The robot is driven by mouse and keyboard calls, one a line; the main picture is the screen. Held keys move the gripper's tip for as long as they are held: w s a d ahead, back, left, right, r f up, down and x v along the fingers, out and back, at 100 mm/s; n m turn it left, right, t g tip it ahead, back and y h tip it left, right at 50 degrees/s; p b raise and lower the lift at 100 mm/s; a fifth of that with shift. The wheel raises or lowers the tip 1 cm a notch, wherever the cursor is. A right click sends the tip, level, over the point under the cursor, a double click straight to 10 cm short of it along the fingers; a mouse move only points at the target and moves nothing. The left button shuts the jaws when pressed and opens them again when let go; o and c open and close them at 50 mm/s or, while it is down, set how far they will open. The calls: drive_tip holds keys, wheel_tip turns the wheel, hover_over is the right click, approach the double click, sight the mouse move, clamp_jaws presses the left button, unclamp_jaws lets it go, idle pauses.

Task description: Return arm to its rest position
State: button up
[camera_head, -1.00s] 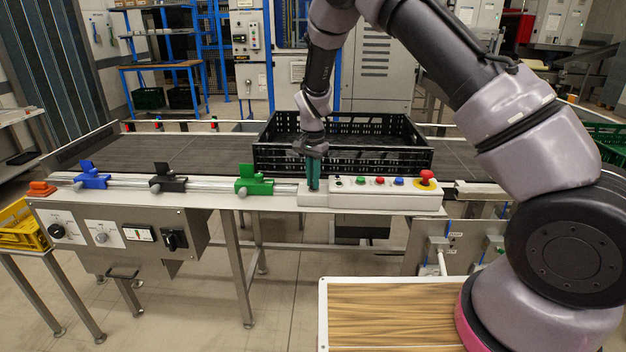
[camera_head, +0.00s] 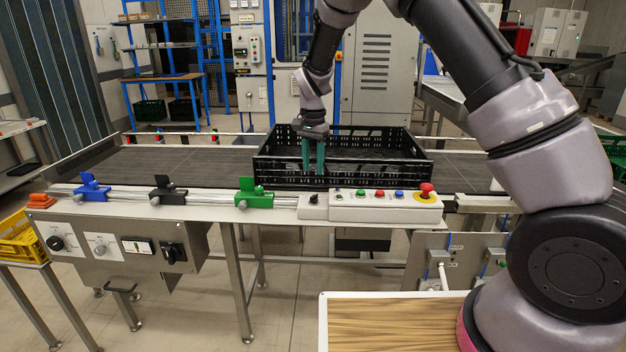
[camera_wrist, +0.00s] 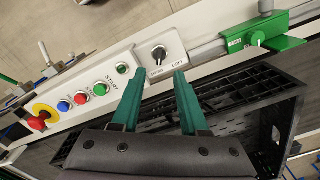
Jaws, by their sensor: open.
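The crate (camera_wrist: 220,105) also shows below the panel there. The crate stands on the conveyor belt (camera_head: 200,165), and no load shows in it.
The panel carries a red emergency stop (camera_head: 426,190) and several coloured buttons. Green (camera_head: 253,193), black (camera_head: 166,189) and blue (camera_head: 91,187) clamps sit along the front rail. A wood-topped table (camera_head: 390,322) stands at the lower right. A yellow crate (camera_head: 22,238) is at the far left.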

drive_tip(key=shift+r, duration=0.8)
drive_tip(key=s+d+r+t+y, duration=0.1)
drive_tip(key=s+d+r, duration=0.2)
drive_tip(key=d+r, duration=0.5)
drive_tip(key=s+d+r+t+y, duration=0.15)
drive_tip(key=s+d+r, duration=0.25)
drive_tip(key=d+r, duration=0.5)
drive_tip(key=s+d+r+n+t, duration=0.1)
drive_tip(key=s+d+r, duration=0.3)
drive_tip(key=s, duration=0.6)
drive_tip(key=s+d+r+n+t, duration=0.1)
drive_tip(key=s+d+r+t, duration=0.2)
drive_tip(key=s, duration=0.7)
drive_tip(key=d+r, duration=0.2)
drive_tip(key=shift+d+t, duration=0.3)
drive_tip(key=shift+t, duration=0.05)
drive_tip(key=shift+h, duration=0.25)
